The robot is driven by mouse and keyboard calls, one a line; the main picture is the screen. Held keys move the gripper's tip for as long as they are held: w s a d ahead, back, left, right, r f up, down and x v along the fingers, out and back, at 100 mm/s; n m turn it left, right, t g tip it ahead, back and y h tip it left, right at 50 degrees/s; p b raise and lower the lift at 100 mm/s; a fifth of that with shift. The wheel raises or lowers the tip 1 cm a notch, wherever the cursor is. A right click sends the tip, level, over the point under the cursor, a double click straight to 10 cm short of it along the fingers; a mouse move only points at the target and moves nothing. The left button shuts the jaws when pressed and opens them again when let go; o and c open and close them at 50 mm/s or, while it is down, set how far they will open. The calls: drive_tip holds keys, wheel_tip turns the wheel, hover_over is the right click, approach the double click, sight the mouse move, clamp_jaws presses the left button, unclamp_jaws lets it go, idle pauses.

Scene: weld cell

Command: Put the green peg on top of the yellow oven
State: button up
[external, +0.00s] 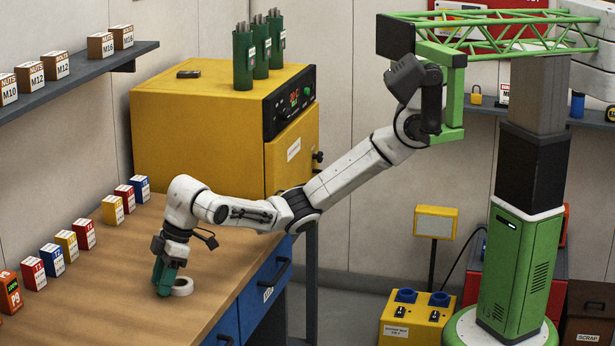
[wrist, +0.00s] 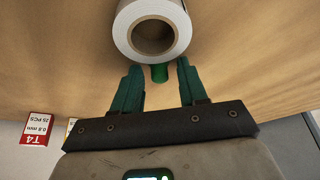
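The green peg (wrist: 159,73) shows in the wrist view as a short green end beside a white roll, which may hide part of it. My gripper (wrist: 160,72) has teal fingers that stand apart on either side of the peg, with a gap on each side. In the external view my gripper (external: 166,280) points down, low over the wooden bench, and I cannot make out the peg there. The yellow oven (external: 195,135) stands behind the bench; its top has free room at the front left.
The white roll (external: 183,287) lies right beside my fingers; it also shows in the wrist view (wrist: 181,38). Green canisters (external: 243,62) and a small dark object (external: 188,74) sit on the oven. Small boxes (external: 85,234) line the bench's left side.

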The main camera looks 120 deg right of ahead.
clamp_jaws()
idle(0.3)
drive_tip(key=shift+r, duration=0.45)
wheel_tip(320, 180, up, 2)
drive_tip(key=shift+a+r, duration=0.1)
drive_tip(key=shift+r, duration=0.05)
drive_tip(key=s+r+p, duration=0.6)
drive_tip(key=s+r, duration=0.3)
drive_tip(key=s, duration=0.5)
drive_tip(key=shift+a+r, duration=0.4)
drive_tip(key=shift+a, duration=0.05)
